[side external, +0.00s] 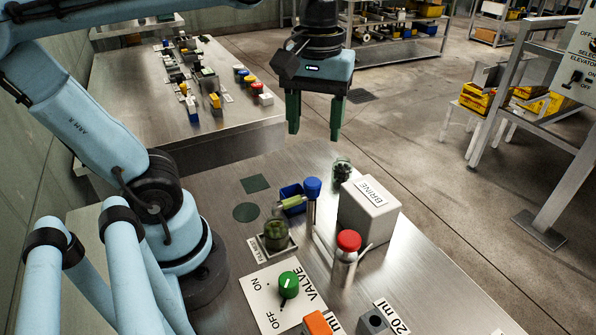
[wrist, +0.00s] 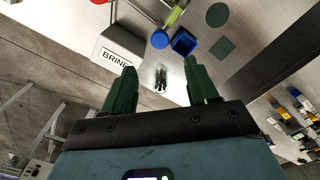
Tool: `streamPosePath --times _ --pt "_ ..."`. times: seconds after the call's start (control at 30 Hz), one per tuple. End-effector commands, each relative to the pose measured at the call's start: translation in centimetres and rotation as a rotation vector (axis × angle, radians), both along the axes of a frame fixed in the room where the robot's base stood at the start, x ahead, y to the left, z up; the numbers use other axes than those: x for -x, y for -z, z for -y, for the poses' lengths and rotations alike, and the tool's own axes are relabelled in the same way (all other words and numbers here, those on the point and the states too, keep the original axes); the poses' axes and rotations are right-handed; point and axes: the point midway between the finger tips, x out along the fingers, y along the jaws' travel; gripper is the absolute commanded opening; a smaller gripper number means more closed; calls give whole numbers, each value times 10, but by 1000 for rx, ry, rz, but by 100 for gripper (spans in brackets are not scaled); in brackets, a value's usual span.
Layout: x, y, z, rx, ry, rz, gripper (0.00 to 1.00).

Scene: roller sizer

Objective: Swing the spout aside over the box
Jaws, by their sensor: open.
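In the side view a post with a blue knob (side external: 312,187) stands at mid-table. A yellow-green tube that looks like the spout (side external: 292,202) runs left from near the post. In the wrist view the spout (wrist: 174,15) shows at the top edge, beside the blue knob (wrist: 160,40). A small open blue box (side external: 289,191) sits just behind the spout; it also shows in the wrist view (wrist: 184,42). The spout looks beside the box, though its exact height is unclear. My gripper (side external: 314,126) is open and empty, raised behind and apart from them.
A grey block marked BRINE (side external: 368,212) stands right of the post, with a red-capped metal container (side external: 346,258) in front. A jar (side external: 275,235) with dark green contents is left of the post. A small glass (side external: 342,170) stands at the back. The valve panel (side external: 263,296) is nearer.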

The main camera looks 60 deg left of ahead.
Motion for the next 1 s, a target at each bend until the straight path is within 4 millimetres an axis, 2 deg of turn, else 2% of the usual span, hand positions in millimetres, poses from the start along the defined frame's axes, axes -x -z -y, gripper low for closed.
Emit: streamPosePath --times 0.6,0.8,1.0 --pt "0 85 0 0 4 4 59" --pt "-1 105 0 0 4 4 59" --pt "0 114 0 0 4 4 59"
